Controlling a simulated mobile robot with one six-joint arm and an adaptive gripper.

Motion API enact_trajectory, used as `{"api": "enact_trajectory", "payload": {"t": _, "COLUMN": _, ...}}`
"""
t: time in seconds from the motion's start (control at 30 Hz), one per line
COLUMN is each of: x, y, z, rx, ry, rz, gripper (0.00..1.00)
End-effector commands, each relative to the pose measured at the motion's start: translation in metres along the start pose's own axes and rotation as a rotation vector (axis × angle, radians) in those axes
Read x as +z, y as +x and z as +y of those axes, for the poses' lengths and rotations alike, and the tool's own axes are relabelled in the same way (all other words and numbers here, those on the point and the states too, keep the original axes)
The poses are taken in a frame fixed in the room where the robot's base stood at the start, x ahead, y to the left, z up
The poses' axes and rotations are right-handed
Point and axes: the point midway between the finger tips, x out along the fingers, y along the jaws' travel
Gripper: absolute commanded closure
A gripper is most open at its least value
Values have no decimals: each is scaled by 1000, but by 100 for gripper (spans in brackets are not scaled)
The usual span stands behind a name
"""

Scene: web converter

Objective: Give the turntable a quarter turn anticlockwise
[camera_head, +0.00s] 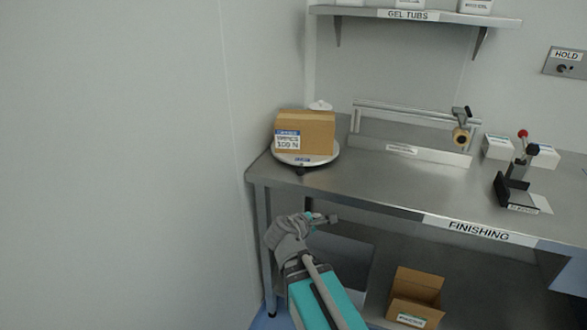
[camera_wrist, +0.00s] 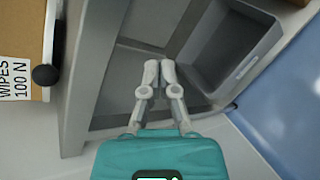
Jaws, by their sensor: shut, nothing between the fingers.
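The turntable (camera_head: 318,161) is a round, pale disc at the left end of the steel table. A closed cardboard carton (camera_head: 312,126) labelled for wipes sits on it. A dark round knob sits at the turntable's front edge and shows in the wrist view (camera_wrist: 46,75), beside the carton (camera_wrist: 22,28). My gripper (camera_head: 333,218) is in front of the table's left end, below and apart from the turntable. In the wrist view its fingers (camera_wrist: 158,66) are together with nothing between them. The turntable's far side is hidden behind the carton.
The table (camera_head: 380,187) has a front lip marked FINISHING. A rail fixture (camera_head: 410,150) and a black-handled device (camera_head: 516,185) stand to the right. An open carton (camera_head: 415,295) is underneath. A shelf (camera_head: 430,16) hangs above. A bare wall is close on the left.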

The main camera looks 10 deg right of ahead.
Motion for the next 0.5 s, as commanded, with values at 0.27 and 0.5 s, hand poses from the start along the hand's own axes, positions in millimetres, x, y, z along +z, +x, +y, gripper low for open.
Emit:
{"api": "enact_trajectory", "payload": {"t": 0.27, "x": 0, "y": 10, "z": -51, "rx": -279, "ry": 374, "rz": 41, "gripper": 100}}
{"api": "enact_trajectory", "payload": {"t": 0.5, "x": -6, "y": 4, "z": -87, "rx": -534, "ry": 674, "rz": 44, "gripper": 100}}
